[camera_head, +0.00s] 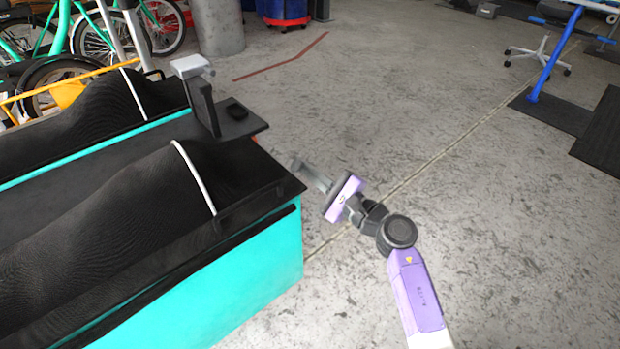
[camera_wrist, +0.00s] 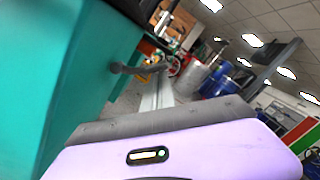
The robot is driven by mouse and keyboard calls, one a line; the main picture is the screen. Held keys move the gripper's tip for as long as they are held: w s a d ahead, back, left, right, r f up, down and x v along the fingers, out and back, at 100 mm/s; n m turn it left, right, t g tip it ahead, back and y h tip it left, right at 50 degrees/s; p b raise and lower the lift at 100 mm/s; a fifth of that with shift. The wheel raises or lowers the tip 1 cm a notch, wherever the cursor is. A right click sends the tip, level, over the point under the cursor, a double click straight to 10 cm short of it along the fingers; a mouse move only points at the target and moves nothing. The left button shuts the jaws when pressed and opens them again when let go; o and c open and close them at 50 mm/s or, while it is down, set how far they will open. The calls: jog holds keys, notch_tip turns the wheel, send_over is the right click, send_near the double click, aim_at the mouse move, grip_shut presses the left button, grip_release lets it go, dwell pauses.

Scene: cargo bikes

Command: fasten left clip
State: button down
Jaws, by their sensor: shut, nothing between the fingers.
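A teal cargo box (camera_head: 255,268) with a loose black cover (camera_head: 110,228) stands at the left in the head view. Its teal side also fills the left of the wrist view (camera_wrist: 60,80). I cannot make out the left clip in either view; any clip on the cover edge is too small or hidden. My gripper (camera_head: 298,168) is shut and empty. It is just right of the box's front corner, near the cover's edge, and seems apart from it. In the wrist view the purple gripper body shows at the bottom, with its grey fingers (camera_wrist: 155,92) ahead of it.
A black upright with a grey top (camera_head: 192,68) and a small black platform (camera_head: 238,122) stand at the box's far end. Bikes (camera_head: 80,35) are behind, at the upper left. The concrete floor to the right is clear up to a blue-legged stand (camera_head: 556,60).

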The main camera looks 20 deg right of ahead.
aim_at(299, 165)
jog(key=r+n, duration=0.1)
jog(key=n, duration=0.1)
jog(key=a+r+n, duration=0.1)
jog(key=shift+s+n+g, duration=0.15)
jog(key=shift+n+g, duration=0.15)
jog(key=shift+n, duration=0.1)
jog(key=shift+s+a+r+p, duration=0.25)
jog(key=shift+a+r+p, duration=0.3)
jog(key=shift+a+r, duration=0.3)
jog(key=shift+a, duration=0.1)
